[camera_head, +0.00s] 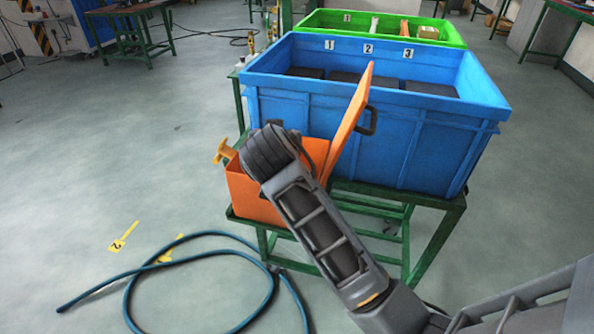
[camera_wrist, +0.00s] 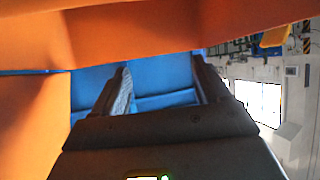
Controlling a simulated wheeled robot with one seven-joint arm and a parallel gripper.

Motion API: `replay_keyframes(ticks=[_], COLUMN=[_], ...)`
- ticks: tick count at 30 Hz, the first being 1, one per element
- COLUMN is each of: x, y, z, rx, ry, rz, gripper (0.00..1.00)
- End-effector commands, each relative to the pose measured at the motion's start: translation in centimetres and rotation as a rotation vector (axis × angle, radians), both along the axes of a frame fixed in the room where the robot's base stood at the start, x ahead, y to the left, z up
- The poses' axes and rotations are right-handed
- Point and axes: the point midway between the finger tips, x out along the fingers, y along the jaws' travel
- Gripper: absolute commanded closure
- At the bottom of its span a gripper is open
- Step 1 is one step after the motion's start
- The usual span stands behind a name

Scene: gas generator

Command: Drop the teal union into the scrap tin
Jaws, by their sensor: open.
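An orange box (camera_head: 252,196) with its orange lid (camera_head: 352,122) raised stands on the green table. I cannot tell whether it is the scrap tin. My arm crosses in front of it and hides my gripper in the head view. In the wrist view my gripper (camera_wrist: 162,72) is open, with two dark fingers apart and a blue surface behind them. Orange walls (camera_wrist: 130,35) fill the top and left of that view, close around the fingers. I cannot make out the teal union in either view.
A large blue crate (camera_head: 375,140) numbered 1, 2, 3 stands behind the orange box, and a green crate (camera_head: 450,38) stands beyond it. A yellow-orange handle (camera_head: 223,151) sticks out at the box's left. A dark teal hose (camera_head: 205,235) lies on the floor. The left floor is mostly clear.

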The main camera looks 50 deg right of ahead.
Motion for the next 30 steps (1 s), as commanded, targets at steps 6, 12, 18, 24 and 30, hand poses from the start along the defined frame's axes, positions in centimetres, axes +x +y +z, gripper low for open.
replay_keyframes(ticks=[6,12,18,24,30], x=[-1.6,-3.1,-3.9,-3.9,-3.9], y=[2.4,4.4,5.2,5.3,5.2], z=[1.6,3.0,3.6,3.6,3.6], rx=[0.000,0.000,-0.001,0.000,-0.001], ry=[-0.002,-0.002,-0.001,0.000,-0.001], rz=[0.004,0.004,0.001,0.000,0.000], gripper=[0.25,0.25,0.25,0.25,0.25])
